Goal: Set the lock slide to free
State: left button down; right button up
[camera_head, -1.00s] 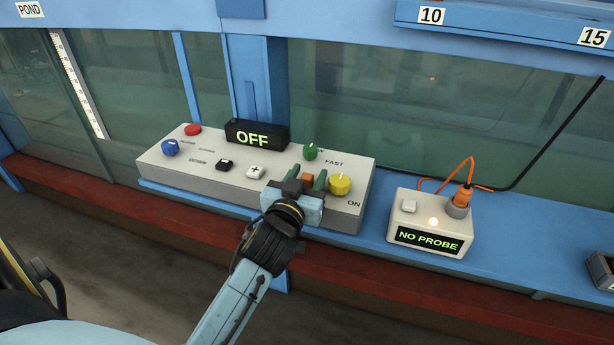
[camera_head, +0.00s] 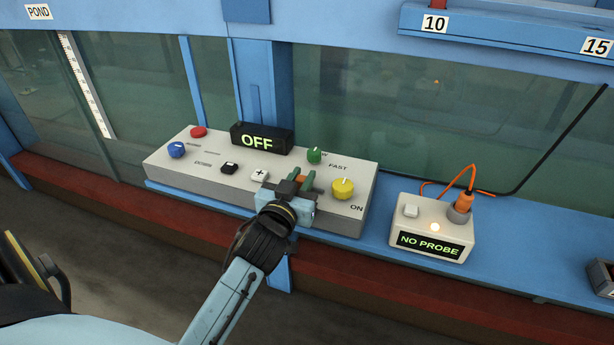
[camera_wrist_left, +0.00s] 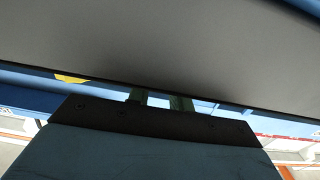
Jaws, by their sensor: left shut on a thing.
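The grey control panel (camera_head: 215,180) stands on the blue ledge. A small orange piece (camera_head: 310,181), which looks like the lock slide, shows at my left gripper (camera_head: 301,177), between the plus button and the yellow knob (camera_head: 342,188). The left gripper's green fingers are close together and shut on it; the fingers and hand hide most of it, and its position labels cannot be read. In the left wrist view the two fingers (camera_wrist_left: 160,100) reach up to the panel's grey surface, and the piece is not visible. My right gripper is not in view.
The panel also carries a display (camera_head: 262,139) reading OFF, a green knob (camera_head: 314,156), a blue knob (camera_head: 176,150) and a red button (camera_head: 198,132). A probe box (camera_head: 431,228) reading NO PROBE stands to the right. The glass wall rises behind.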

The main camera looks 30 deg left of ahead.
pick_arm(q)
jog(key=c, duration=1.2)
grip_release()
jog(key=shift+a, duration=0.25)
jog(key=shift+c, duration=0.2)
jog(key=shift+s+d, duration=0.1)
jog(key=v, duration=1.3)
jog(key=shift+s+d+r, duration=0.1)
